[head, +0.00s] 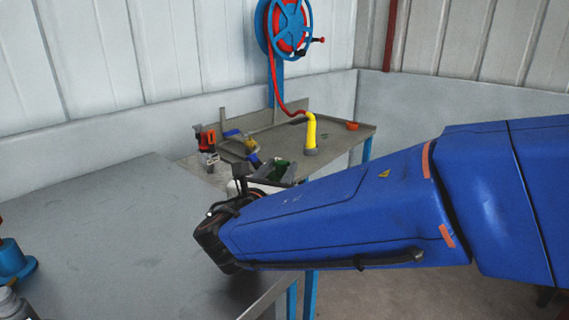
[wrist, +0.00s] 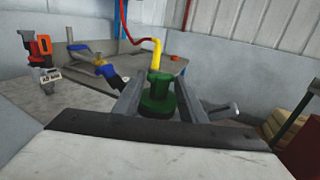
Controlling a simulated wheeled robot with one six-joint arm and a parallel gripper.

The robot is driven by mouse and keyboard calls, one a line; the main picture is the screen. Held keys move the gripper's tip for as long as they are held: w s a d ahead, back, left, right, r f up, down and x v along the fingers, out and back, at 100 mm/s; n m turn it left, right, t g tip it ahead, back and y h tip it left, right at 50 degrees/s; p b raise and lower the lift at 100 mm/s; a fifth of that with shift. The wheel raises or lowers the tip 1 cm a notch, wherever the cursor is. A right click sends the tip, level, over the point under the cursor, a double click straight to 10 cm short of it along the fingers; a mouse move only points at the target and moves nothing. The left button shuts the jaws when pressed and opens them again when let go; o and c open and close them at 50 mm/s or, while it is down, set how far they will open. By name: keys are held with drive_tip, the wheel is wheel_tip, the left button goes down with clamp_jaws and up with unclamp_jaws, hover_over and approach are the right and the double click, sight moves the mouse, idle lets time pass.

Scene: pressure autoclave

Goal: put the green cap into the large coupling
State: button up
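The green cap (wrist: 157,100) sits between the two grey fingers of my gripper (wrist: 159,85), which press on its left and right sides. A grey metal fitting (wrist: 222,110) lies beyond my right finger in the wrist view. I cannot tell for sure which fitting is the large coupling.
A grey bench (head: 110,215) fills the left foreground. The far table (head: 340,133) carries an orange cup (head: 352,126) and a blue-handled valve pipe (head: 240,140). A red and grey device (head: 206,143) stands left of my gripper. A hose reel (head: 287,25) hangs behind.

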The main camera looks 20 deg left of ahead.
drive_tip(key=s, duration=0.7)
drive_tip(key=shift+s, duration=0.2)
